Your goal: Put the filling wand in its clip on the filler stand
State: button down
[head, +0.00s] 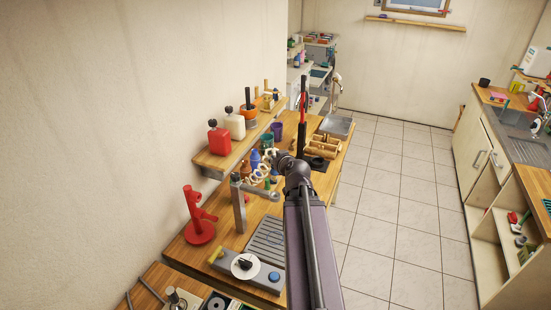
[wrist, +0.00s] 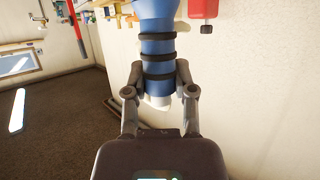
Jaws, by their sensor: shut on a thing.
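The filling wand (wrist: 158,45) fills the upper middle of the wrist view. It is a thick blue cylinder with several black rings and a pale end towards my palm. My gripper (wrist: 160,74) is shut on it, with one finger on each side. In the head view my arm hides most of the gripper, and I cannot clearly make out the wand there. The filler stand has a grey post (head: 239,207), a base with a white dial and blue button (head: 262,270), and a ribbed tray (head: 266,240). A cream coiled hose (head: 257,172) hangs near the post. I cannot make out the clip.
A red stand (head: 197,220) is left of the post. A wall shelf (head: 214,163) holds a red bottle (head: 219,139) and a white bottle (head: 234,123). Wooden rollers (head: 322,146) and a tall red-and-black lever (head: 302,120) stand beyond my arm. The tiled floor (head: 400,190) is clear.

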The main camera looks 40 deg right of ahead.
jog(key=shift+f, duration=0.1)
jog(key=b, duration=0.5)
send_over(275, 182)
jog(key=shift+w+d+f, duration=0.1)
jog(key=shift+w+f, duration=0.05)
jog(key=shift+f, duration=1)
jog(key=shift+w+d+f, duration=0.1)
jog(key=shift+f, duration=1.05)
jog(key=shift+f+b, duration=3)
jog(key=shift+f, duration=0.1)
jog(key=shift+c, duration=1.8)
grip_release()
jog(key=shift+r, duration=0.1)
jog(key=shift+r, duration=0.1)
